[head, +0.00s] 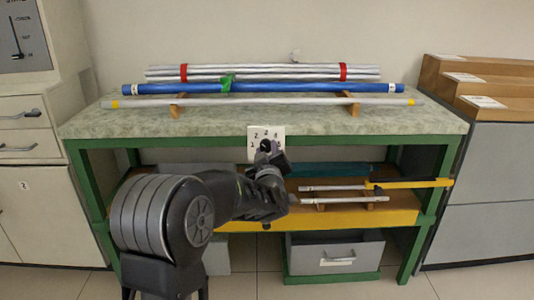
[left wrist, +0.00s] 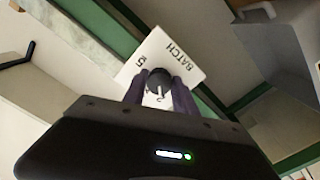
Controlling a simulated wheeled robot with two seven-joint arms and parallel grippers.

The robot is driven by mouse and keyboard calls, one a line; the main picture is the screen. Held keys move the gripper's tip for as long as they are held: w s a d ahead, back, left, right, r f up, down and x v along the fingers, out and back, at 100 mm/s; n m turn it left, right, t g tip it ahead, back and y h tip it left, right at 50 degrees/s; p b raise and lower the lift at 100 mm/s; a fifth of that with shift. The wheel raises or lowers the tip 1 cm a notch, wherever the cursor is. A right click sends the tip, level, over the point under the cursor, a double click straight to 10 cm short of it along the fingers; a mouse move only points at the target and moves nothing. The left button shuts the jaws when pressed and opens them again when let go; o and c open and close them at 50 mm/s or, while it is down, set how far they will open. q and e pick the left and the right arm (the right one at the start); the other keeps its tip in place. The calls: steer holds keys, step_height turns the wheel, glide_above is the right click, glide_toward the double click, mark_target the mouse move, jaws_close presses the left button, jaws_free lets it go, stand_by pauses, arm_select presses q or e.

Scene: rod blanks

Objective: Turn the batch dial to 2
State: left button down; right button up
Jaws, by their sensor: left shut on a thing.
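The batch dial is a white square plate (head: 276,130) with small numbers, mounted at the front edge of the green bench. Its dark round knob (left wrist: 157,77) shows in the left wrist view, between my fingers. The plate (left wrist: 181,62) there reads "BATCH", with a 5 near its left corner. My left gripper (head: 266,149) reaches up to the dial from the front and covers its lower part. In the left wrist view the gripper (left wrist: 159,82) is shut on the knob. A pale mark shows on the knob, but I cannot tell surely which number it points at. My right gripper is not in view.
On the bench top (head: 90,122) lie a blue rod (head: 300,88), a grey rod (head: 230,102) and a red-banded bundle (head: 260,72). Short rods rest on the lower shelf (head: 400,217). A grey drawer box (head: 335,250) stands below. Grey cabinets (head: 480,180) flank the right.

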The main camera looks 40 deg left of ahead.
arm_select(q)
steer(key=c, duration=1)
jaws_free()
steer(key=p+v, duration=0.2)
steer(key=v, duration=0.6)
